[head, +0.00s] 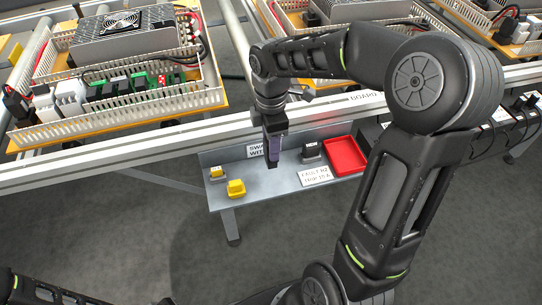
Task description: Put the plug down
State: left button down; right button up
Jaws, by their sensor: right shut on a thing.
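My right gripper (273,158) points straight down over the grey shelf below the rail. It is shut on the plug, which is mostly hidden by the dark fingers; a purplish strip shows at the jaws, and I cannot tell whether it is part of the plug. The fingertips look close to the shelf (282,188), but I cannot tell whether anything touches it. A yellow block (236,188) lies to the left of the gripper. My left gripper is out of the picture; only part of my left arm shows at the bottom left.
A red tray (347,155) and a dark labelled block (312,151) stand right of the gripper. A "FAULT K2" card (316,176) lies in front of them. A smaller yellow piece (217,173) sits at the shelf's left. A wired board (120,115) stands on the rails behind.

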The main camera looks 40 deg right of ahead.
jog(key=shift+f+b, duration=0.45)
jog(key=shift+f, duration=2.05)
jog(key=shift+f, duration=0.2)
jog(key=o, duration=1.3)
jog(key=shift+r, duration=0.1)
notch_tip(320, 180, up, 12)
jog(key=shift+r+p, duration=0.15)
jog(key=shift+p, duration=0.9)
